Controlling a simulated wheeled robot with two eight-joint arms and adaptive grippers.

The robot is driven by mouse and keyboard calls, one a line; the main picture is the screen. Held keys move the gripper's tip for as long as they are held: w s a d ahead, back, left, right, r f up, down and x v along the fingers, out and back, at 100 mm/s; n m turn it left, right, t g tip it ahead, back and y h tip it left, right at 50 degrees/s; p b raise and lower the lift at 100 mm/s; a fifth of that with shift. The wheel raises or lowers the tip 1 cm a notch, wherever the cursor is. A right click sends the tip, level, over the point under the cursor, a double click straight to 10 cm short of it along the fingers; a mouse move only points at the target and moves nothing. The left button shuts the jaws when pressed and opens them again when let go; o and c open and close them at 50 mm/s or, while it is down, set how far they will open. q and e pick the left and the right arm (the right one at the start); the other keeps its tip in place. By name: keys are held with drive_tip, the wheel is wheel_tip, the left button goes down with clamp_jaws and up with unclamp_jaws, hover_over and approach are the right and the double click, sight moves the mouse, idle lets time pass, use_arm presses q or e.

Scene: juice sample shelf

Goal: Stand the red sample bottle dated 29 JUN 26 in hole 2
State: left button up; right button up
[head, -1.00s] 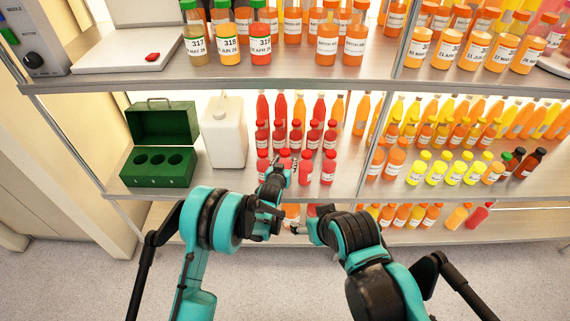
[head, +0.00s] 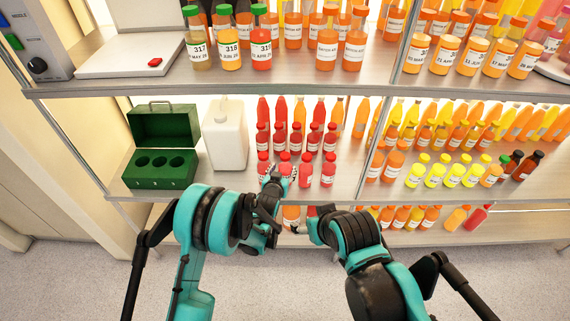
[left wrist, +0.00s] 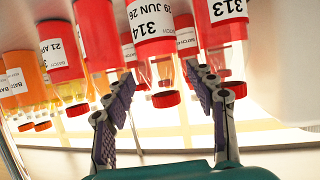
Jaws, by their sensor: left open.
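The red bottle labelled 314 with a 29 JUN 26 date (left wrist: 150,35) hangs upside down in the left wrist view, its red cap pointing down. My left gripper (left wrist: 165,92) is open, with its two fingers on either side of this bottle's cap end; I cannot tell whether they touch it. In the head view my left gripper (head: 280,170) is at the front row of red bottles and partly covers one (head: 285,157). A green box (head: 160,182) with three holes in a row stands open at the left; its middle hole (head: 158,162) looks empty. My right gripper (head: 297,230) is low and small.
Red bottle 313 (left wrist: 222,40) stands close on one side, and another red bottle (left wrist: 97,35) on the other. A white canister (head: 225,135) stands between the green box and the red bottles. The upper shelf edge (head: 240,84) runs above.

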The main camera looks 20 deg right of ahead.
use_arm(q)
drive_tip(key=p+v, duration=0.2)
drive_tip(key=v, duration=0.5)
drive_tip(key=s+a+r+n+g+y, duration=0.1)
drive_tip(key=s+a+r+y, duration=0.1)
drive_tip(key=a+r, duration=0.65)
drive_tip(key=s+a+r+n+g+y, duration=0.1)
drive_tip(key=s+a+r+n+y, duration=0.15)
drive_tip(key=a+r, duration=0.6)
drive_tip(key=s+a+n+g+y, duration=0.1)
drive_tip(key=s+a, duration=0.7)
drive_tip(key=s, duration=0.3)
drive_tip(key=s+a+n+g, duration=0.1)
drive_tip(key=s+a+g, duration=0.1)
drive_tip(key=s+a, duration=0.6)
drive_tip(key=s, duration=0.3)
drive_tip(key=shift+s+a+r+y, duration=0.15)
drive_tip(key=shift+s+a+y, duration=0.2)
drive_tip(key=shift+s, duration=0.05)
drive_tip(key=shift+c, duration=0.8)
